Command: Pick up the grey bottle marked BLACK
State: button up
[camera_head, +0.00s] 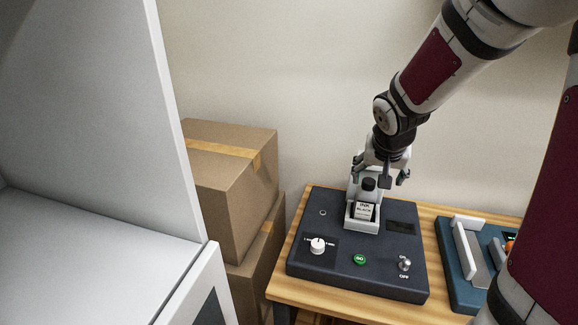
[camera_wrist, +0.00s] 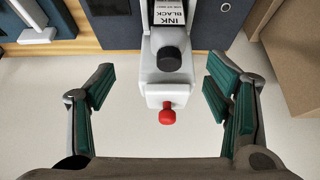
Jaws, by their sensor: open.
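The grey bottle marked BLACK (camera_head: 364,209) stands in a pale holder on the dark machine (camera_head: 335,273). Its label reads INK BLACK and its cap is dark. In the wrist view its label (camera_wrist: 170,11) shows at the top edge, upside down, with the black cap (camera_wrist: 170,60) below it. My gripper (camera_head: 381,179) is just above and behind the bottle. In the wrist view my gripper (camera_wrist: 161,88) is open, with its green-padded fingers apart at left and right. A pale part with a red knob (camera_wrist: 167,114) shows between them. No finger visibly touches the bottle.
The machine has a white dial (camera_head: 318,245), a green button (camera_head: 360,259) and an on-off switch (camera_head: 404,264). A blue device (camera_head: 462,279) stands right of it on the wooden table (camera_head: 328,298). Cardboard boxes (camera_head: 225,195) are stacked at left, beside a white cabinet (camera_head: 90,230).

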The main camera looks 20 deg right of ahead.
aim_at(367, 190)
jog(key=x, duration=0.2)
jog(key=b+x, duration=0.1)
jog(key=x, duration=0.2)
jog(key=a+b+x, duration=0.1)
jog(key=x, duration=0.2)
jog(key=shift+w, duration=0.3)
jog(key=shift+w+d+f+b, duration=0.15)
jog(key=shift+w+f+b, duration=0.05)
jog(key=shift+f+b, duration=0.25)
jog(key=shift+b+x, duration=0.9)
jog(key=shift+x, duration=1.7)
jog(key=shift+c, duration=0.6)
grip_shut()
jog(key=shift+r, duration=0.15)
jog(key=shift+r+p, duration=1.05)
jog(key=shift+r, duration=0.05)
